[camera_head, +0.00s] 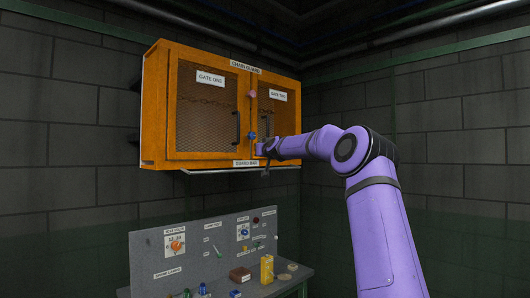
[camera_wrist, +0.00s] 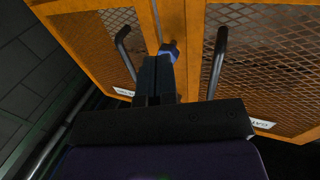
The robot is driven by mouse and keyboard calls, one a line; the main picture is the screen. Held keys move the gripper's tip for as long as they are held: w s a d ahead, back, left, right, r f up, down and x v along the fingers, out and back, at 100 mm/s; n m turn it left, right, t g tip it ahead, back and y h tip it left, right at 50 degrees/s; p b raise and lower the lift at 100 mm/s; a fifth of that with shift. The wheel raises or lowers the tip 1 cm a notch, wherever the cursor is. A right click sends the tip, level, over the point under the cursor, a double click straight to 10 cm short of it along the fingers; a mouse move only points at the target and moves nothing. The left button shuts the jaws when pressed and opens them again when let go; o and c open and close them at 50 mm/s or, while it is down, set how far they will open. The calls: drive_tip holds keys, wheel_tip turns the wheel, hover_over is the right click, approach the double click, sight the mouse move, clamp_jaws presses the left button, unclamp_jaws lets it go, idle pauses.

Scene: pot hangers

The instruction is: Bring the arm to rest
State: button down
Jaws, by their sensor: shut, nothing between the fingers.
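My purple arm reaches in from the right in the head view. My gripper (camera_head: 262,150) is at the lower front of the orange cabinet (camera_head: 205,164), near the seam between its two doors. In the wrist view my gripper (camera_wrist: 158,62) has its dark fingers together, with nothing seen between them. A blue knob (camera_wrist: 169,51) sits just beyond the fingertips; I cannot tell whether they touch it. The blue knob also shows in the head view (camera_head: 251,136). Both mesh doors look shut.
Black door handles (camera_wrist: 126,50) and (camera_wrist: 217,62) stand out on either side of my gripper. A red knob (camera_head: 252,93) sits higher on the seam. Below is a bench with a grey panel (camera_head: 200,240), a yellow box (camera_head: 267,269) and several small items. Space right of the cabinet is clear.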

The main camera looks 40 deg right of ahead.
drive_tip(key=shift+s+d, duration=0.1)
drive_tip(key=shift+s, duration=0.95)
drive_tip(key=s+a+f+n+g+y, duration=0.1)
drive_tip(key=a+f+n+g+y, duration=0.15)
drive_tip(key=a, duration=1.65)
drive_tip(key=s+a+f+n+g+y, duration=0.1)
drive_tip(key=s+a+f+g, duration=0.15)
drive_tip(key=s+a, duration=0.65)
drive_tip(key=s+a+f+n+g+y, duration=0.1)
drive_tip(key=s+a+f+n+g, duration=0.15)
drive_tip(key=s+a, duration=0.65)
drive_tip(key=s+a+f+m+g, duration=0.1)
drive_tip(key=s+f, duration=0.4)
drive_tip(key=s, duration=0.6)
drive_tip(key=s+a+f+g, duration=0.1)
drive_tip(key=s+f, duration=0.4)
drive_tip(key=s, duration=0.6)
drive_tip(key=s+a+f+m+g, duration=0.1)
drive_tip(key=s+f, duration=0.4)
drive_tip(key=s, duration=0.7)
drive_tip(key=shift+f+m+g+y, duration=0.3)
drive_tip(key=shift+f+g+y, duration=0.1)
drive_tip(key=shift+g, duration=0.35)
